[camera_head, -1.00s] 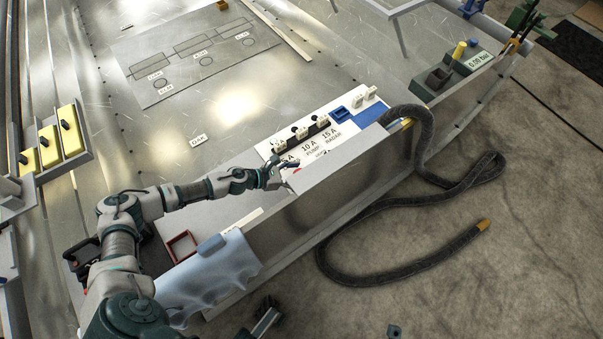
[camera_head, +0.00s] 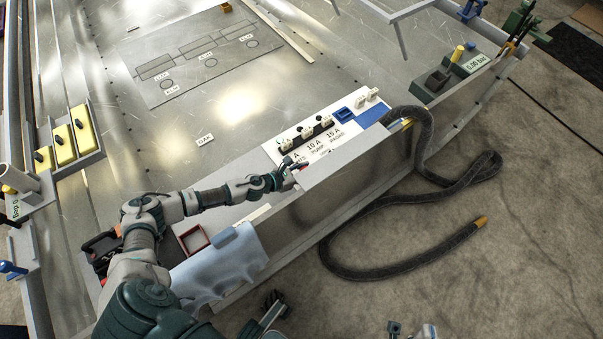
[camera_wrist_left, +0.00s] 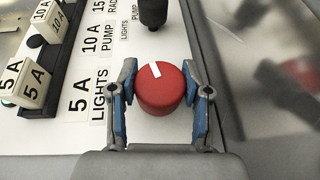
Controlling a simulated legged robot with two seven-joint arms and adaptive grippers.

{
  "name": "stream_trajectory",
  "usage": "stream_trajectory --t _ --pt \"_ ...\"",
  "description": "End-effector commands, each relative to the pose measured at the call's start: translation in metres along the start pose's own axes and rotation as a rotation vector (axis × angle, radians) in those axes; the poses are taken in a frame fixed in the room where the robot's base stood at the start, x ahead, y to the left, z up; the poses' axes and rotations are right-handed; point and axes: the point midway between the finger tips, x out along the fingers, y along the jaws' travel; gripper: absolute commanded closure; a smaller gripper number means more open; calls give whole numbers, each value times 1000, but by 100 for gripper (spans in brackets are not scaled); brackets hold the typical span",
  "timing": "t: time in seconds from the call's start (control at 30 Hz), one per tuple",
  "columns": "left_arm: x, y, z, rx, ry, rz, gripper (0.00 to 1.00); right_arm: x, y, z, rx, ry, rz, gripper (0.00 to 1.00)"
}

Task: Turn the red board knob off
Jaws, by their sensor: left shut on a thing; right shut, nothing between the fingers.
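The red board knob (camera_wrist_left: 160,88) is round, with a white mark on its top edge pointing up and slightly left in the left wrist view. My left gripper (camera_wrist_left: 160,100) is shut on it, with one blue-padded finger on each side. In the head view my left gripper (camera_head: 290,166) is small at the panel's front edge and mostly covers the knob. The white panel (camera_head: 352,134) carries breaker labels.
A blue cloth (camera_head: 222,265) and a red-rimmed tray (camera_head: 193,240) lie left of the panel. A dark hose (camera_head: 400,266) curls on the floor.

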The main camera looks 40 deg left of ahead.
Motion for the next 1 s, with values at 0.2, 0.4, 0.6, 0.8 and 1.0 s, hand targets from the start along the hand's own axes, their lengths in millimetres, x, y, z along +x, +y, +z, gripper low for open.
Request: stream_trajectory --t 0.2,0.4,0.6,0.8,1.0 --pt "-3 0 -1 -54 6 132 87 10 1 37 -24 -298 -2 100" --pt "-2 0 -5 -75 10 179 87 4 4 58 -35 -437 2 100" --pt "-2 1 -9 -77 13 185 87 2 5 62 -35 -453 3 100" --pt "-2 1 -9 -77 14 185 35 2 5 62 -35 -452 3 100" --pt "-2 1 -6 -76 9 184 26 3 5 63 -35 -451 3 100"
